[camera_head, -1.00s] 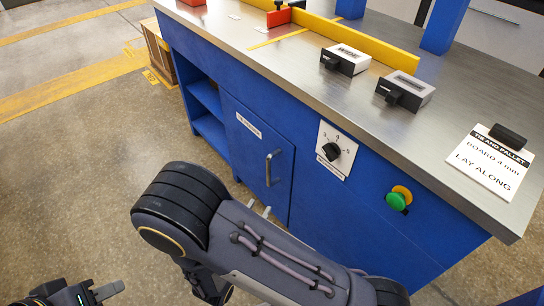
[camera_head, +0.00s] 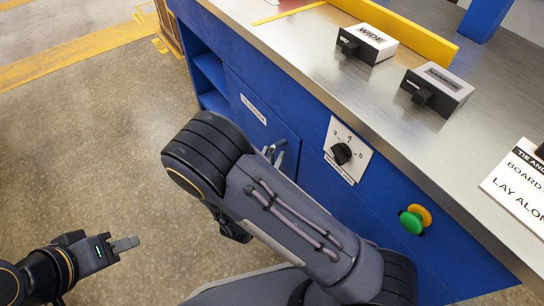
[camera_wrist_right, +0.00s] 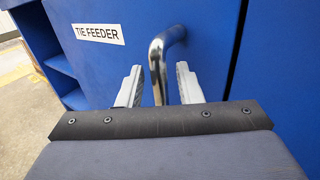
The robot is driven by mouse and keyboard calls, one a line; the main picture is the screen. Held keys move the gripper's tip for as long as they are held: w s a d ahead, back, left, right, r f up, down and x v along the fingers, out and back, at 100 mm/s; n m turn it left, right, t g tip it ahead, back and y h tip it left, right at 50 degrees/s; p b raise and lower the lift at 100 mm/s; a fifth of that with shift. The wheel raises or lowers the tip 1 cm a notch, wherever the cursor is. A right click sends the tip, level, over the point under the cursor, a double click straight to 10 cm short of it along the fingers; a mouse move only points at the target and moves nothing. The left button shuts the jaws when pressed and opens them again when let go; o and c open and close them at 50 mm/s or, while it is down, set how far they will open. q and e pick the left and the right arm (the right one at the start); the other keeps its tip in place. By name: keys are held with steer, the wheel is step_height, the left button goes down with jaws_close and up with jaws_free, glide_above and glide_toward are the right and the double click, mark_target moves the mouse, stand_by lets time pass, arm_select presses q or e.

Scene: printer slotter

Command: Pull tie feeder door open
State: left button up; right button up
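The tie feeder door (camera_head: 235,108) is a blue panel in the cabinet front and looks shut. Its white "TIE FEEDER" label also shows on the door in the right wrist view (camera_wrist_right: 98,34). The upright metal handle (camera_wrist_right: 157,62) stands between the two fingers of my right gripper (camera_wrist_right: 159,88). These fingers are apart, with a visible gap on each side of the handle. In the head view my right gripper (camera_head: 272,153) is at the handle, partly hidden by my arm. My left gripper (camera_head: 124,243) is over the floor at lower left, away from the cabinet; its finger gap is unclear.
A rotary dial (camera_head: 341,153) and a green button (camera_head: 411,222) are on the cabinet front, right of the door. The metal worktop (camera_head: 300,45) carries WIDE (camera_head: 368,43) and NARROW (camera_head: 438,90) blocks. The floor (camera_head: 100,150) left of the cabinet is clear.

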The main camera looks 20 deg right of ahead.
steer(key=shift+w+d, duration=0.2)
steer(key=shift+w, duration=0.05)
jaws_close()
steer(key=shift+a, duration=0.1)
